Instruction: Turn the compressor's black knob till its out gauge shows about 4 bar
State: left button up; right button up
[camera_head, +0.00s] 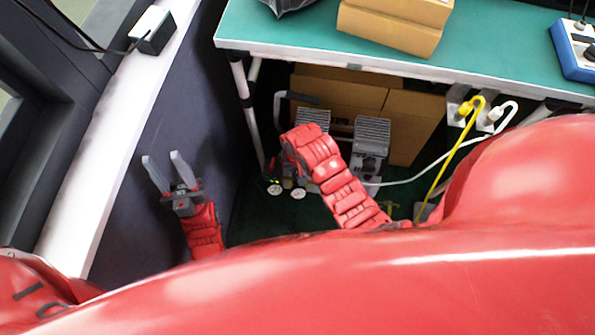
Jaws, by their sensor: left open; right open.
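The compressor (370,140) stands on the dark green floor under the bench, with grey ribbed cylinder heads and a black-tipped handle. My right arm covers much of its front. Two small round white gauges, one at left (274,189) and one at right (298,193), show below my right wrist; their readings are too small to tell. I cannot make out the black knob. My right gripper (283,160) is at the compressor's gauge end, mostly hidden behind its red wrist; its fingertips and any contact are hidden. My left gripper (166,170) is open and empty, left of the compressor, fingers pointing up the picture.
The green-topped bench (300,35) overhangs the compressor, with a white leg (245,105) at its left. Cardboard boxes (415,115) stand behind. A yellow cable (450,160) and a white hose (425,172) run at right. A dark wall panel (150,130) is by my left gripper.

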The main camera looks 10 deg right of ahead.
grip_shut()
dwell(0.4)
